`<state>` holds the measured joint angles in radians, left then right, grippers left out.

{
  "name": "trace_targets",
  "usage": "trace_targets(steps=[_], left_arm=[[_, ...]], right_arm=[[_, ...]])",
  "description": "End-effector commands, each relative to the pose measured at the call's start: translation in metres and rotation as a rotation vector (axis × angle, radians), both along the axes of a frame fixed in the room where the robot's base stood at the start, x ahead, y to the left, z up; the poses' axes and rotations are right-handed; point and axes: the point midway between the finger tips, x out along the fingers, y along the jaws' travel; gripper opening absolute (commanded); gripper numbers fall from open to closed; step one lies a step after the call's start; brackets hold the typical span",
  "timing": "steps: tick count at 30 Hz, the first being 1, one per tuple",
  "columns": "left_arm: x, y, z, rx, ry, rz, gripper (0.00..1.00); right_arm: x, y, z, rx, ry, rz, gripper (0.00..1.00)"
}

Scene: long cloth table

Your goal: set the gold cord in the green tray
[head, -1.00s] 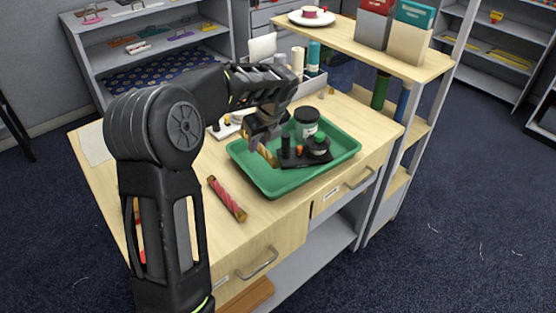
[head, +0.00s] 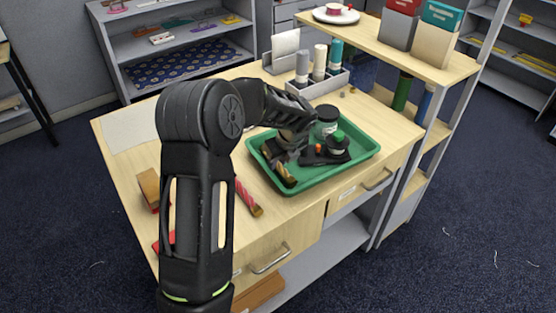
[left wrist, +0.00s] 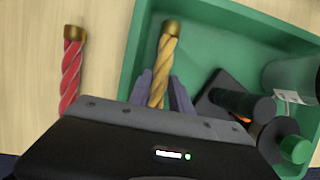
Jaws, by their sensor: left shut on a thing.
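The gold cord (head: 286,175), a twisted rod with brown-gold end caps, is at the left side of the green tray (head: 311,186). The left wrist view shows the cord (left wrist: 168,62) between the two fingers of my left gripper (left wrist: 162,92), over the tray floor next to the tray's left wall (left wrist: 133,55). My left gripper (head: 284,160) is shut on the cord, low in the tray. Its near end is hidden by the gripper body in the wrist view. I cannot tell whether the cord touches the tray floor. My right gripper is not in view.
A black stand with a green-topped bottle (head: 337,143) and a dark jar (head: 326,123) occupy the tray's right and back. A red cord (head: 249,197) lies on the table left of the tray. A bottle rack (head: 318,88) stands behind.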

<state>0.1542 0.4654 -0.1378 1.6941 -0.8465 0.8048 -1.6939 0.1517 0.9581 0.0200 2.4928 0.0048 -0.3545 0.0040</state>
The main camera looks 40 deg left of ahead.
Motion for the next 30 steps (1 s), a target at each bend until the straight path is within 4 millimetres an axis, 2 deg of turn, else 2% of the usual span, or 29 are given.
trace_targets(steps=[9,10,13,23,26,30], left_arm=[[0.0,0.0,-0.003,0.0,0.0,0.0,0.0],[0.0,0.0,-0.003,0.0,0.0,0.0,0.26],[0.0,0.0,-0.003,0.0,0.0,0.001,0.34],[0.0,0.0,0.001,0.0,-0.001,0.0,0.34],[0.0,-0.002,0.007,0.0,-0.004,-0.002,0.34],[-0.002,-0.009,0.025,-0.001,-0.005,-0.001,0.34]], right_arm=[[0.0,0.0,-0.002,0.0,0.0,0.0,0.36],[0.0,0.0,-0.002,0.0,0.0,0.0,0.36],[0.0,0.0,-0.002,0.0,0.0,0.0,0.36],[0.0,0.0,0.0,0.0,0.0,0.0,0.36],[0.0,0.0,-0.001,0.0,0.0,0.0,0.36],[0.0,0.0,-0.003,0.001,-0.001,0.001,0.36]])
